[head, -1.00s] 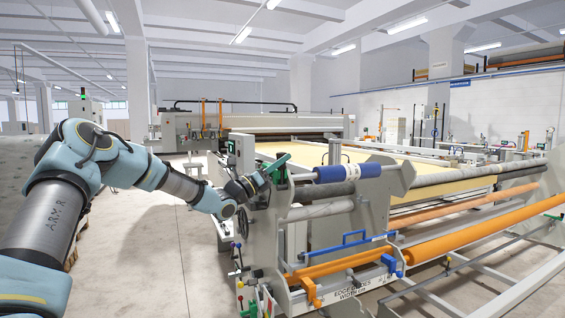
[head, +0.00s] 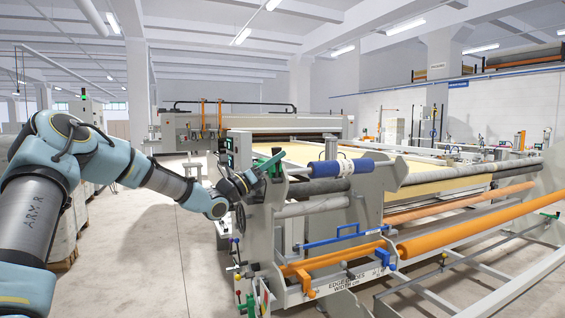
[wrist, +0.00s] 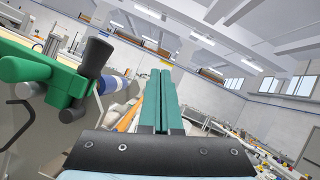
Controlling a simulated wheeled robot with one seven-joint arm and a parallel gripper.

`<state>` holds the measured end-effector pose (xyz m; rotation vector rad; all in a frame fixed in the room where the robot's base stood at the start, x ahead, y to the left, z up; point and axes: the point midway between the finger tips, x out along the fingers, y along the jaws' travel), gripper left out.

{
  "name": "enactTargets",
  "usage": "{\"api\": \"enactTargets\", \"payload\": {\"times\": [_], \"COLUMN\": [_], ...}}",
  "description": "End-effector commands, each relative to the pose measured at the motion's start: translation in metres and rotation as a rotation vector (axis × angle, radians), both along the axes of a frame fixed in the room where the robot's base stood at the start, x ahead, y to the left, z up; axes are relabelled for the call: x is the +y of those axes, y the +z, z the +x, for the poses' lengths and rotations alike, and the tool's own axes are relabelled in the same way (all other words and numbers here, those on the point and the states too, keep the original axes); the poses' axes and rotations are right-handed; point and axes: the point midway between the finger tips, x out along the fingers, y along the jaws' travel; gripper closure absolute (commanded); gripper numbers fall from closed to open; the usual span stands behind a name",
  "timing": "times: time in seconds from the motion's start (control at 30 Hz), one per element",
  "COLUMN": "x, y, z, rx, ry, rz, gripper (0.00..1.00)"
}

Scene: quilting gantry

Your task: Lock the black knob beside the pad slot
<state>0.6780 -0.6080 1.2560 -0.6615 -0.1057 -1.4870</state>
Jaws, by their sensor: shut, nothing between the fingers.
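My gripper (wrist: 161,102) has its two teal fingers pressed together in the wrist view, with nothing between them. In the wrist view a black knob (wrist: 92,66), shaped like a tilted upright handle, stands on a green clamp body (wrist: 38,77) left of my fingers. A gap shows between knob and fingers in that view. I cannot pick out the pad slot.
A blue roll (head: 341,168) on a bar lies right of my gripper. Below are a blue handle (head: 346,234) and orange rollers (head: 465,225) reaching right. Open floor (head: 165,245) lies left of the frame.

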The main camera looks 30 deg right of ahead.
Motion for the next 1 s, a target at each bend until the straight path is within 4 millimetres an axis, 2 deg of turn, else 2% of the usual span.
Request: {"api": "enactTargets", "payload": {"times": [0.2,0.4,1.0], "x": [0.033,0.050,0.052], "y": [-0.004,-0.003,-0.004], "z": [-0.015,-0.024,-0.027], "rx": [-0.001,0.000,-0.006], "ry": [0.002,0.001,-0.002], "rz": [0.002,0.001,0.008], "gripper": [1.00,1.00,1.00]}}
